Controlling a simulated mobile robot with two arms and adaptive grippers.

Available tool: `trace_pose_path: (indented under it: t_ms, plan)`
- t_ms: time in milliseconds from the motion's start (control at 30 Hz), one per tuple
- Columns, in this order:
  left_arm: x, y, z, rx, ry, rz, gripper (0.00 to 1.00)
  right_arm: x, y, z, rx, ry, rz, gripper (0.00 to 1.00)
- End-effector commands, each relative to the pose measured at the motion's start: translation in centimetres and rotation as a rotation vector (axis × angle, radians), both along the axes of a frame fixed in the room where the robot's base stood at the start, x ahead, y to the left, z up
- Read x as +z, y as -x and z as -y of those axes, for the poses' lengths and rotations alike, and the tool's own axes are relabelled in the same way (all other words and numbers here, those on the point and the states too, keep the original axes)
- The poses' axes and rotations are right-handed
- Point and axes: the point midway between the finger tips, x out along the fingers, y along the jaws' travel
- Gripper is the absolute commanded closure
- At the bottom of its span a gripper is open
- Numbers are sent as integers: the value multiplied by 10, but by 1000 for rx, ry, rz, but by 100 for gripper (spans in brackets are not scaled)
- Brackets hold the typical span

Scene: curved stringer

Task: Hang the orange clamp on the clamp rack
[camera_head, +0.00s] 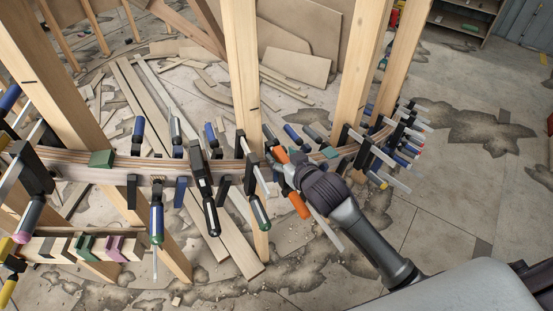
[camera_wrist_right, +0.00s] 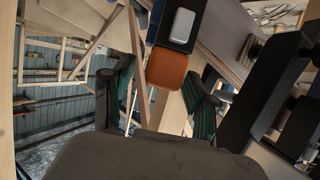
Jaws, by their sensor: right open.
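The orange clamp is on the curved laminated stringer (camera_head: 135,168), among other clamps. Its orange handle (camera_head: 299,205) shows below my right gripper (camera_head: 279,172), and another orange part shows just above it. My right gripper is at the clamp and covers its middle. In the right wrist view, an orange part (camera_wrist_right: 167,68) of the clamp lies between the two open fingers (camera_wrist_right: 154,100), ahead of the palm. I cannot tell whether the fingers touch it. My left gripper is not in view.
Upright wooden posts (camera_head: 245,90) stand along the stringer. Clamps with green (camera_head: 260,214) and blue (camera_head: 157,224) handles crowd close on the left, and several more sit to the right. Loose boards (camera_head: 165,120) lie on the floor behind. The cracked floor at right (camera_head: 450,215) is clear.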

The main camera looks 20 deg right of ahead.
Motion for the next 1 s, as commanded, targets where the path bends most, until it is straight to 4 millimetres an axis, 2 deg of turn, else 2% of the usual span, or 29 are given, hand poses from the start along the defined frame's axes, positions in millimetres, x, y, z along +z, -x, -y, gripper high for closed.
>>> trace_pose_path:
  t_ms: [100,200,500,567,867,1000]
  plan:
    - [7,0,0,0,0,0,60,-3,-20,-2,-1,0,0,42]
    - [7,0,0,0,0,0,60,-9,-30,-4,0,1,-1,42]
    - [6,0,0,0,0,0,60,-12,-34,-5,1,1,0,42]
    - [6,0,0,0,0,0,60,-12,-34,-5,1,1,0,50]
    - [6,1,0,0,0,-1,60,-12,-34,-5,0,1,0,100]
    - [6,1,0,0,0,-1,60,-12,-34,-4,0,1,0,100]
